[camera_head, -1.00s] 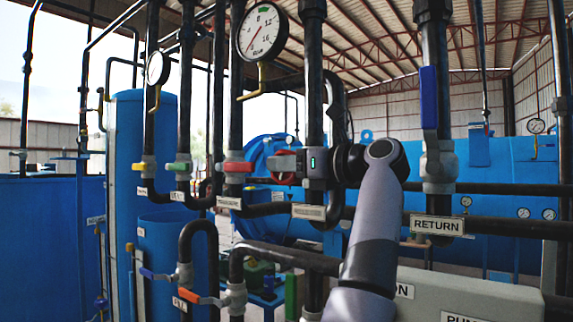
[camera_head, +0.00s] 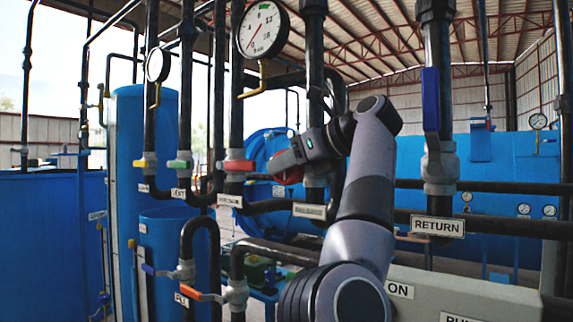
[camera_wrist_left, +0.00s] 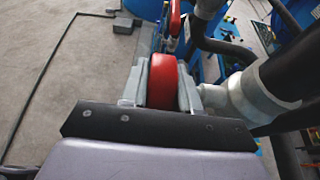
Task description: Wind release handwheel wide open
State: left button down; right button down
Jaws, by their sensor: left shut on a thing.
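The red handwheel (camera_head: 292,176) sits on the grey valve of a black vertical pipe near the middle of the head view. Much of it is hidden behind my left gripper (camera_head: 279,161). My left gripper is shut on the wheel's rim and is tilted, its fingers pointing down and left. In the left wrist view, the red rim (camera_wrist_left: 163,82) lies between the two grey fingers of the left gripper (camera_wrist_left: 162,68). The grey valve body (camera_wrist_left: 258,98) is just right of it. My right gripper is not in view.
A red lever valve (camera_head: 238,166) is close left of the gripper. A blue lever (camera_head: 431,98) stands upright on the RETURN pipe at right. A pressure gauge (camera_head: 263,30) hangs above. Black pipes run close around the arm; an orange lever (camera_head: 204,293) is low left.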

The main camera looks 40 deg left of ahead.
pick_arm(q)
jog(key=c, duration=0.9)
grip_release()
jog(key=shift+y, duration=0.3)
